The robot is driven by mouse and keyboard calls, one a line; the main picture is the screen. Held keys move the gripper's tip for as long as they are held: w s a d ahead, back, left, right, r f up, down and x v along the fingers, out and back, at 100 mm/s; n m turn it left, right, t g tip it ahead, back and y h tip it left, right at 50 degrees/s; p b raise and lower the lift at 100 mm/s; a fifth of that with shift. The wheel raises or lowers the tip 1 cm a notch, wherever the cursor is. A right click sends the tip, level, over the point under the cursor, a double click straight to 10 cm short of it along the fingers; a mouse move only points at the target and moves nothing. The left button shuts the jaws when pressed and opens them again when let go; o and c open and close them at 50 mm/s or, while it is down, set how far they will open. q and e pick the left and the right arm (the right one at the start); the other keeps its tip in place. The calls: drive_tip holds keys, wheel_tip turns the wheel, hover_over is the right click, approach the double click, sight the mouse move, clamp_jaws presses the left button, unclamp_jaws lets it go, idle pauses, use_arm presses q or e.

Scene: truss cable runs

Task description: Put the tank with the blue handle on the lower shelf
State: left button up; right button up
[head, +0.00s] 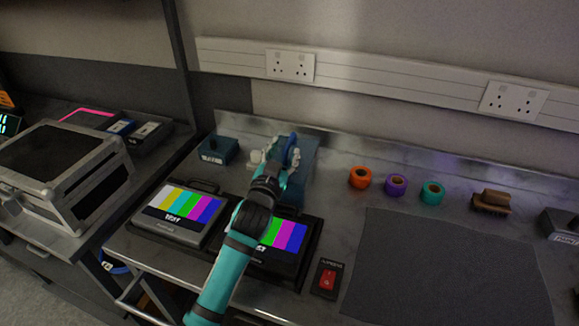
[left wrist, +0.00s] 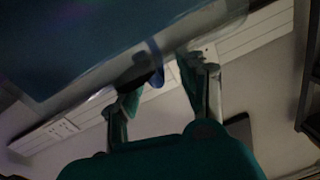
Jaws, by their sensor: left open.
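The tank (head: 309,160) is a dark blue box on the steel bench near the back wall, partly hidden behind my left arm. Its blue handle (head: 292,146) shows at my left gripper (head: 283,153), which is open around or right beside it; I cannot tell exactly which. In the left wrist view the tank body (left wrist: 100,40) fills the upper left. The blue handle (left wrist: 156,62) shows between the open fingers of the left gripper (left wrist: 158,85), with no clear grip on it. My right gripper is not in view. I cannot clearly make out the lower shelf.
Two colour-bar monitors (head: 180,213) lie in front of the tank, one partly under my arm. A small dark blue box (head: 218,150) stands left of it. Orange (head: 360,177), purple and teal tape rolls, a brush (head: 492,202), a red switch (head: 327,279) and a grey mat (head: 445,270) lie rightward.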

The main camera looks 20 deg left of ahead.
sight(294, 131)
use_arm(q)
drive_tip(key=w, duration=0.3)
drive_tip(key=shift+w+d+r, duration=0.15)
drive_tip(key=shift+w, duration=0.4)
drive_tip(key=shift+s, duration=0.1)
drive_tip(key=shift+c, duration=0.7)
drive_tip(key=c, duration=0.7)
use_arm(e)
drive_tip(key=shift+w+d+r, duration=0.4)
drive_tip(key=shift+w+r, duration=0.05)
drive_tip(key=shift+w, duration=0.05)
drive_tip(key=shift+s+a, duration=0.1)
use_arm(q)
drive_tip(key=shift+r+p, duration=0.25)
drive_tip(key=shift+p, duration=0.05)
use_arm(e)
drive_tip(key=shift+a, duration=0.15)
